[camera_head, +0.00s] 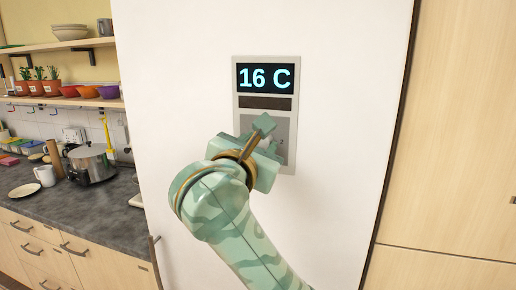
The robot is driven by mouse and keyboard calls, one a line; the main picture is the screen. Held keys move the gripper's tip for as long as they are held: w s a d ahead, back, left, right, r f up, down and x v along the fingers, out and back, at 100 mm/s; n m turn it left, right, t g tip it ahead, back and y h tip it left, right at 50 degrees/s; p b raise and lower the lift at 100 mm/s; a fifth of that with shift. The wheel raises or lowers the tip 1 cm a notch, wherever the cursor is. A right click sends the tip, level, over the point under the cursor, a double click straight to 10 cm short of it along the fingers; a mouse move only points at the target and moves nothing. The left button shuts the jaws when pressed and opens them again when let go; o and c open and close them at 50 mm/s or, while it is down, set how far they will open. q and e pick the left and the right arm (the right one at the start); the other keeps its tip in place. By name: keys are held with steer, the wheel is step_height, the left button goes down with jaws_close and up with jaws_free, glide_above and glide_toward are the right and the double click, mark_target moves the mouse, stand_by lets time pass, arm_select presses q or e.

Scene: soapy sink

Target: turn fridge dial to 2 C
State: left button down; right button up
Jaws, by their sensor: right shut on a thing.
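The fridge panel (236,112) is a grey plate on the white fridge front (335,90). Its display (265,78) reads 16 C in blue digits on black. A dark brown strip (265,103) lies under the display. My right gripper (264,126), green and camouflage patterned, is in front of the lower part of the panel. It is shut on the fridge dial, which its jaws and wrist hide. My left gripper is not in view.
A dark counter (90,215) on the left holds a steel pot (88,165), a white mug (44,174) and a plate (24,190). Shelves above hold potted plants and bowls. A pale wood cabinet (450,150) stands to the right. The fridge front around the panel is clear.

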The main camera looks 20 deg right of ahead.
steer(key=m+b, duration=1.1)
steer(key=shift+f, duration=0.35)
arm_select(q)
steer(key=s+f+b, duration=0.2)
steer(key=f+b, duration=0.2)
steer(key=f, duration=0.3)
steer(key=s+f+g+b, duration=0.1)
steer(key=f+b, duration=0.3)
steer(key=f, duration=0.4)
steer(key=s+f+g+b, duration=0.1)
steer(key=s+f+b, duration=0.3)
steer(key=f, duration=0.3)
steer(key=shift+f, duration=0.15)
arm_select(e)
steer(key=m, duration=2.4)
steer(key=shift+w+a, duration=0.1)
steer(key=shift+m, duration=0.3)
steer(key=o, duration=1)
